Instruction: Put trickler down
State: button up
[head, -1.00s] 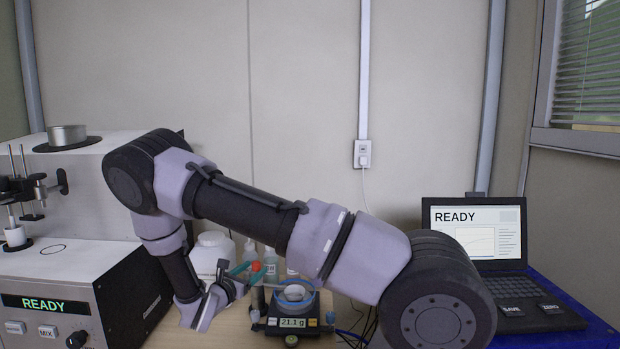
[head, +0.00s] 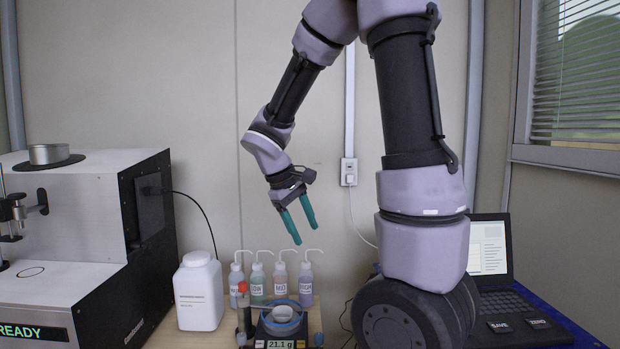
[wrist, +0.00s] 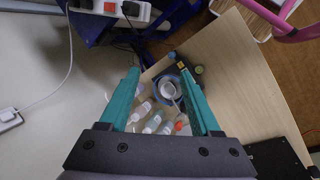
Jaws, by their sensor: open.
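My gripper (head: 304,232) is open and empty, its teal fingers pointing down well above the bench. The wrist view shows the two fingers apart (wrist: 160,72) with nothing held between them. What looks like the trickler (head: 243,300), a slim upright piece with a red-orange top, stands just left of the balance. Its red-orange top also shows in the wrist view (wrist: 181,126), below my gripper. Its base is partly cut off by the lower edge of the head view. The balance (head: 280,344) reads 21.1 g and carries a white cup (head: 282,313).
Several wash bottles (head: 280,278) stand behind the balance, and a white jug (head: 198,292) stands to the left. The analyser (head: 75,240) fills the left side. A laptop (head: 490,255) is at the right. The air around my gripper is clear.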

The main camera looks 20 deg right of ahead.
jog(key=s+a+r+m+t+y, duration=0.3)
jog(key=s+r+m+t+y, duration=0.3)
jog(key=s+r, duration=0.6)
jog(key=r+m, duration=0.2)
jog(key=shift+a+m+t+y, duration=0.3)
jog(key=shift+m+y, duration=0.1)
